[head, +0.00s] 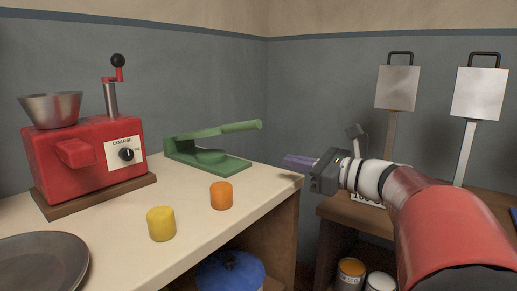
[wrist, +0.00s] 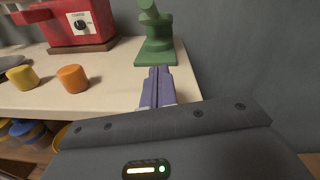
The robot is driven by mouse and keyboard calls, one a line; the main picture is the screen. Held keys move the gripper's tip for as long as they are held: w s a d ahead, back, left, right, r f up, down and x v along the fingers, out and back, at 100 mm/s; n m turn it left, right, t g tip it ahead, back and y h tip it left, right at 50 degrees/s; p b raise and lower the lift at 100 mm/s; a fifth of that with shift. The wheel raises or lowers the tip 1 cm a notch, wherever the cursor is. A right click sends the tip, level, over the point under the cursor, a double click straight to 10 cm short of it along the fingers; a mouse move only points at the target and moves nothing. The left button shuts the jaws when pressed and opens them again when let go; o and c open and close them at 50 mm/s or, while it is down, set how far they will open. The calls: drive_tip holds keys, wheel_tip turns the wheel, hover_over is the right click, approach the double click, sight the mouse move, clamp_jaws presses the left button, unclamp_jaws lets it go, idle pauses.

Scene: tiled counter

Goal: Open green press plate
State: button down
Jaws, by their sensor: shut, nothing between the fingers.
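The green press (head: 208,160) stands at the back right of the counter (head: 190,205), by the wall. Its upper arm with the long handle (head: 240,127) slants a little upward to the right, above the round part on its green base. The press also shows at the top of the wrist view (wrist: 155,45), its top cut off there. My gripper (head: 285,161) is shut and empty, to the right of the press and apart from it, near the counter's right edge. In the wrist view its purple fingers (wrist: 157,80) are together and point toward the press base.
A red grinder (head: 85,155) with a metal hopper stands at the left. A yellow cylinder (head: 161,224), an orange cylinder (head: 221,195) and a dark plate (head: 40,265) are nearer the front. A lower wooden table (head: 345,213) is to the right.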

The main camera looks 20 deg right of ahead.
drive_tip(key=x, duration=0.9)
drive_tip(key=shift+w+a, duration=0.2)
drive_tip(key=shift+a, duration=0.05)
drive_tip(key=r, duration=0.2)
drive_tip(key=shift+a+r, duration=0.25)
drive_tip(key=shift+r, duration=0.1)
drive_tip(key=shift+w+a+r, duration=0.1)
drive_tip(key=shift+a+r, duration=0.1)
drive_tip(key=shift+r, duration=0.4)
drive_tip(key=shift+p, duration=0.3)
